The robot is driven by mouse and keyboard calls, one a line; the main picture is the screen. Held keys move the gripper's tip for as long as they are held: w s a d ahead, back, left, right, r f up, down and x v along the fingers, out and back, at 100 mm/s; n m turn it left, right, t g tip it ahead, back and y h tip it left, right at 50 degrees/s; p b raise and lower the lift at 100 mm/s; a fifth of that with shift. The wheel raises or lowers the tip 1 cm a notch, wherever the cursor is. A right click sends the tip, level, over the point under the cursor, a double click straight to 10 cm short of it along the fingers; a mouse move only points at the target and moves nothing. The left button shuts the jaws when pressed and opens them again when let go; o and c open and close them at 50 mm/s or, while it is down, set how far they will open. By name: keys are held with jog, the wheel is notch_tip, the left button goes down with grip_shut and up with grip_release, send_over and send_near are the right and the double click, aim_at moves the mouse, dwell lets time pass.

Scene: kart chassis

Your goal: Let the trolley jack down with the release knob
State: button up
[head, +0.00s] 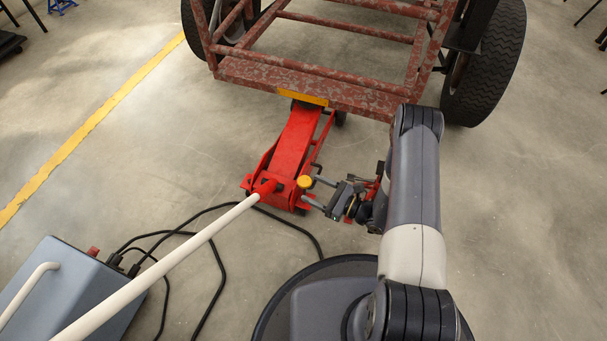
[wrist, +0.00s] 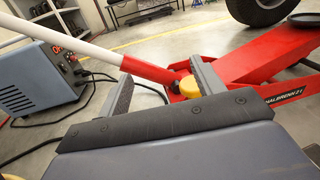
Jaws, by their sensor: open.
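The red trolley jack (head: 295,145) stands on the floor with its front end under the kart chassis (head: 320,93). Its white handle (head: 160,265) slants toward the lower left from a red socket. The yellow release knob (head: 304,182) sits at the jack's rear, beside the socket. My gripper (head: 309,189) is open at the knob, coming from the right. In the wrist view the knob (wrist: 189,87) shows between the fingers, much closer to the right finger (wrist: 207,78) than to the left finger (wrist: 122,97). I cannot tell whether a finger touches it.
A blue-grey box (head: 70,290) with black cables (head: 215,255) stands at the lower left. The cables run across the floor near the jack's rear. Black tyres (head: 487,65) flank the chassis. A yellow line (head: 90,125) crosses open floor at the left.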

aim_at(301, 178)
notch_tip(301, 178, down, 6)
jog(key=d+m+t+h, duration=0.2)
jog(key=d+m+t, duration=0.1)
jog(key=b+x, duration=0.1)
jog(key=x, duration=0.4)
jog(key=b+x, duration=0.2)
jog(key=x, duration=0.3)
jog(key=shift+w+d+r, duration=0.15)
jog(key=shift+w, duration=0.15)
jog(key=shift+w+a+r, duration=0.1)
jog(key=shift+w+a, duration=0.3)
jog(key=shift+w, duration=0.05)
jog(key=shift+c, duration=0.4)
jog(key=c, duration=0.9)
